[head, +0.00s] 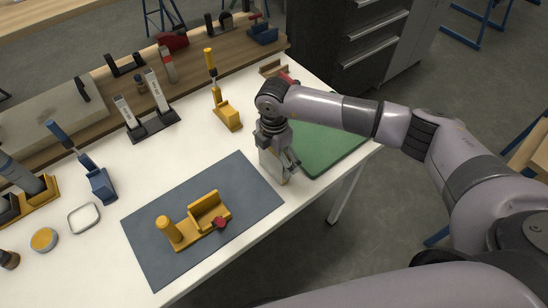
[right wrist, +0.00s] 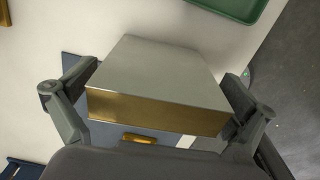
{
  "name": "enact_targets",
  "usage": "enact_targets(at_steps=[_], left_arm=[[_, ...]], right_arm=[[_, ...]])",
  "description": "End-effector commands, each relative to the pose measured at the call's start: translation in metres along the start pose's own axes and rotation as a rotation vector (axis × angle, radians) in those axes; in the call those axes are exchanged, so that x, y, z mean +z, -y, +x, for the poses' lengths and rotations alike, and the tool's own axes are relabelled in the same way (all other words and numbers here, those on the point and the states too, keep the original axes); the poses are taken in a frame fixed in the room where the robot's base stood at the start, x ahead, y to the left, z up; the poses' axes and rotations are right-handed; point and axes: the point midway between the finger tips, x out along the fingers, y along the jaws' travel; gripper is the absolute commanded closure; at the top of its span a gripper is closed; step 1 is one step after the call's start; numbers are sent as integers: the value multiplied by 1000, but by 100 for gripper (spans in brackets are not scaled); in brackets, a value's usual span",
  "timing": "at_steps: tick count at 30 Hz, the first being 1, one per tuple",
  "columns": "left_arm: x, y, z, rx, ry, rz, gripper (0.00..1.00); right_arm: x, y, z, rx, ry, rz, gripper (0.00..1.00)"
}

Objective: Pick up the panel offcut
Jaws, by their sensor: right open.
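The panel offcut (right wrist: 157,75) is a block with a pale grey face and a golden-brown edge. In the right wrist view it fills the space between the two fingers of my right gripper (right wrist: 160,88), which is open with one finger on each side. I cannot tell whether either finger touches it. In the head view the offcut (head: 272,167) shows partly below my right gripper (head: 281,158), near the table's front edge, between the grey mat and the green tray. The gripper hides much of it there. My left gripper is not in view.
The green tray (head: 322,158) lies just right of the gripper. The dark grey mat (head: 150,240) carries a yellow fixture (head: 205,212) with a red knob. A yellow stand with a screwdriver (head: 228,118) is behind. The table's front edge is close; floor lies beyond.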

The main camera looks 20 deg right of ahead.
Motion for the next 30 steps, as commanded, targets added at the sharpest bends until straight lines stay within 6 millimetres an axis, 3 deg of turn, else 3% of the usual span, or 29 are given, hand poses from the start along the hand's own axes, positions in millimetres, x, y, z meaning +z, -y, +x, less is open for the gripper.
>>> enact_targets(at_steps=[6,27,30], left_arm=[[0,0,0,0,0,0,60],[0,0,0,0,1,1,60],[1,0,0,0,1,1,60]], right_arm=[[0,0,1,1,0,0,0],[0,0,1,1,0,0,47],[0,0,1,1,0,0,48]])
